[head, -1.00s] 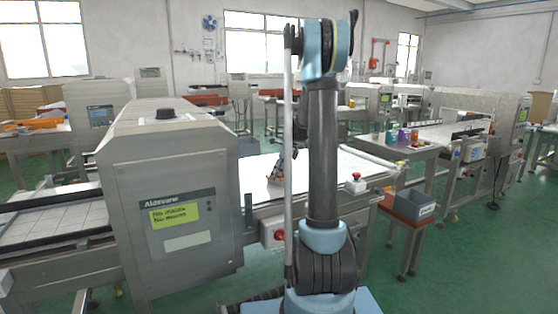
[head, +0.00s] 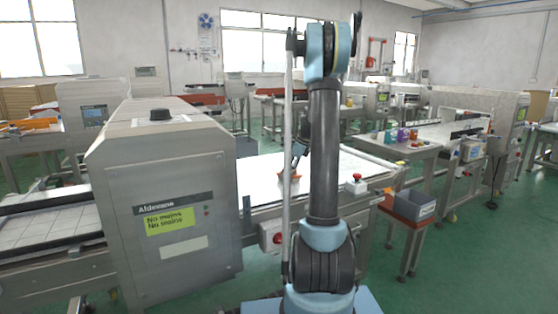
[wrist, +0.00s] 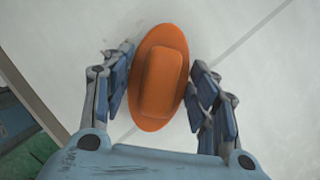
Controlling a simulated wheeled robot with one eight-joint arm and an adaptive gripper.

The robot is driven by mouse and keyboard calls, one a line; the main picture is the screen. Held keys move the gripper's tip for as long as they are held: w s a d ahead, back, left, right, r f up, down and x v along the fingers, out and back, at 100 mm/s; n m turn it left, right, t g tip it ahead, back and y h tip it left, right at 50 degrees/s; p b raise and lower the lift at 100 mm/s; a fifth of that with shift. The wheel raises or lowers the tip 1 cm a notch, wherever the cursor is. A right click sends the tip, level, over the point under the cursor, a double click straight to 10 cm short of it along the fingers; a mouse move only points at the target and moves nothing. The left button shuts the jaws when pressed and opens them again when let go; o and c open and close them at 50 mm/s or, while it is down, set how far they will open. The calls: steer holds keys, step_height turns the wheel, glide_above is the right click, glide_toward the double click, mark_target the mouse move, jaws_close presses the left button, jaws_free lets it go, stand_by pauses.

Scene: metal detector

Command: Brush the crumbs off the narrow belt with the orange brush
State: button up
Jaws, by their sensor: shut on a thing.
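The orange brush (wrist: 163,78) sits between the blue-padded fingers of my gripper (wrist: 164,92) in the wrist view. My gripper is shut on it, and its oval orange body points away from the palm. In the head view the orange of the brush (head: 289,177) shows low over the white belt (head: 258,183), just right of the metal detector, with my gripper (head: 293,166) above it. The same pale belt surface (wrist: 235,25) fills most of the wrist view, with a thin seam line. I cannot make out crumbs, or whether the brush touches the belt.
The grey metal detector housing (head: 165,200) stands left of my gripper. A red stop button (head: 357,177) is at the belt's right side. A grey bin (head: 413,205) stands on a red-topped stand at right. Green floor is open at the lower right.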

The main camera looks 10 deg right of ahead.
steer(key=shift+w+d, duration=0.3)
steer(key=shift+d, duration=0.65)
steer(key=shift+w+d, duration=0.3)
steer(key=shift+d, duration=0.6)
step_height(320, 180, up, 3)
steer(key=shift+s+f, duration=0.1)
steer(key=shift+f, duration=0.05)
steer(key=shift+a+r, duration=0.15)
steer(key=shift+r, duration=2.6)
